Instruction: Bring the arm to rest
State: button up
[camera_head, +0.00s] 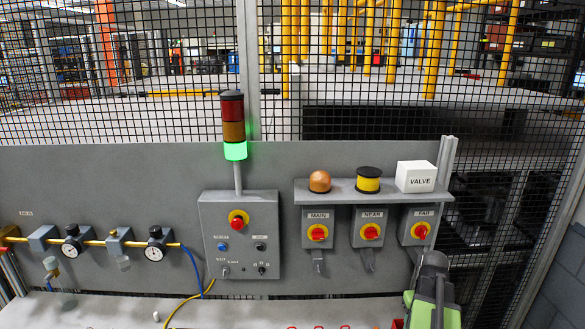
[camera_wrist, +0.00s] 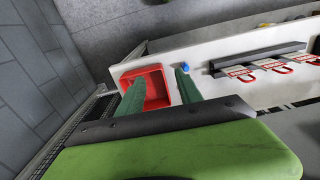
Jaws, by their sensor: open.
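My gripper (camera_wrist: 159,77) shows in the wrist view as two dark green fingers, spread apart with nothing between them that I can see held. It hangs over a white bench, and its left finger covers part of a red open bin (camera_wrist: 158,73). In the head view my green and grey arm is at the lower right, below the switch box labelled FAR (camera_head: 419,225); the fingertips do not show there.
A small blue object (camera_wrist: 185,67) lies beside the bin. Tags with red hasps (camera_wrist: 281,69) lie by a dark rail (camera_wrist: 258,57). A grey panel carries a control box (camera_head: 240,262), a green-lit stack light (camera_head: 235,151), gauges (camera_head: 155,252) and a shelf (camera_head: 345,195) with a VALVE block (camera_head: 416,177).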

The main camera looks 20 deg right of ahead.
jog(key=w+a+f+n+b, duration=0.1)
jog(key=w+a+f+b, duration=0.3)
jog(key=a, duration=0.7)
jog(key=w+a+f+n+b, duration=0.1)
jog(key=w+a+f+b, duration=0.3)
jog(key=a, duration=0.7)
jog(key=w+a+f+n+b, duration=0.1)
jog(key=w+a+f+b, duration=0.2)
jog(key=a, duration=0.7)
jog(key=shift+w+a+f+b, duration=0.2)
jog(key=shift+w+f, duration=0.1)
jog(key=shift+f, duration=0.2)
jog(key=shift+w+a+f+b, duration=0.2)
jog(key=shift+w+f, duration=0.05)
jog(key=shift+f, duration=0.2)
jog(key=a+f+n+b, duration=0.1)
jog(key=a, duration=0.6)
jog(key=shift+s+a+f, duration=0.15)
jog(key=shift+a+f, duration=0.05)
jog(key=shift+a, duration=0.1)
